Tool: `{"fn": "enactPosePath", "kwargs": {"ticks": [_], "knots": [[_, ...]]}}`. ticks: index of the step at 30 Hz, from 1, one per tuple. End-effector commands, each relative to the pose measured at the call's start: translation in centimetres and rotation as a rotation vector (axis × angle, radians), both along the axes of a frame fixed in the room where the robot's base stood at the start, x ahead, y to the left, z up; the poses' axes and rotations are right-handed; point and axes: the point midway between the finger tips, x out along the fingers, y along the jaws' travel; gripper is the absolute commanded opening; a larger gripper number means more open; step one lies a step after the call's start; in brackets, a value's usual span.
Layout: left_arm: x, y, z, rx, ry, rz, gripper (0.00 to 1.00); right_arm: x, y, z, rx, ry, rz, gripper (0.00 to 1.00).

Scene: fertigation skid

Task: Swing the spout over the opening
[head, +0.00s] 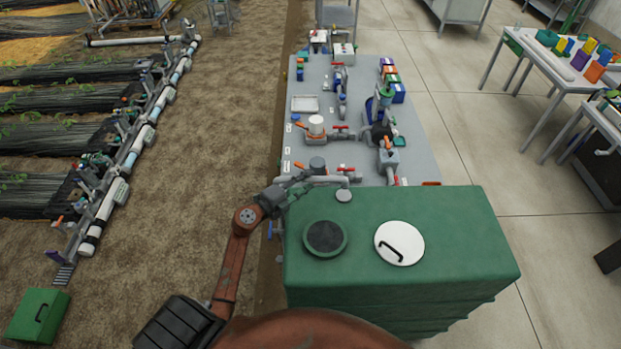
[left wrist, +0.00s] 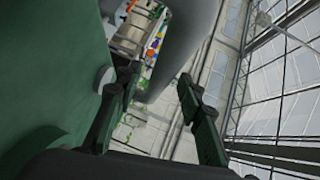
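The green tank (head: 450,220) has a round dark opening (head: 325,238) with a green rim on its top. A white lid (head: 410,243) with a black handle lies on the tank top to the right of it. The grey spout pipe (head: 328,179) runs sideways at the tank's far edge, beyond the opening and not over it. My left gripper (head: 298,190) is at the pipe's left part. In the left wrist view its fingers (left wrist: 160,100) are apart, with the grey pipe (left wrist: 190,45) in front of and partly between them; contact cannot be told. My right gripper is not in view.
Beyond the tank a grey skid table (head: 310,85) carries pipes, valves with red handles and coloured blocks. A small grey disc (head: 343,195) sits at the tank's far edge.

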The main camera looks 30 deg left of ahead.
Motion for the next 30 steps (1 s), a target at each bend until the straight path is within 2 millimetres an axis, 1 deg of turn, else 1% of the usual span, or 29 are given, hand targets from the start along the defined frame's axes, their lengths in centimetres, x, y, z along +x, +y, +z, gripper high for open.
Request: {"fn": "enactPosePath", "kwargs": {"ticks": [1,3,6,15,17,30], "knots": [[0.7,-0.2,0.0,-0.002,-0.001,0.001,0.35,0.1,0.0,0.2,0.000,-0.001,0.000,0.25],[1.4,-0.3,-0.2,-0.003,0.001,0.001,0.35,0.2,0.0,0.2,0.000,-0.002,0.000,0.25],[2.0,-0.5,-0.3,-0.001,-0.001,0.001,0.35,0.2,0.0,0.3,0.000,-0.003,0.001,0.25],[2.2,-0.5,-0.4,0.000,0.000,0.002,0.35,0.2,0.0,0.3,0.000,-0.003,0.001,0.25],[2.2,-0.5,-0.4,0.000,0.000,0.001,0.32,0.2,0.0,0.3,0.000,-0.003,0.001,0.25],[2.2,-0.5,-0.4,0.000,0.000,0.002,0.01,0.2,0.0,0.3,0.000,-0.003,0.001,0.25]]}}
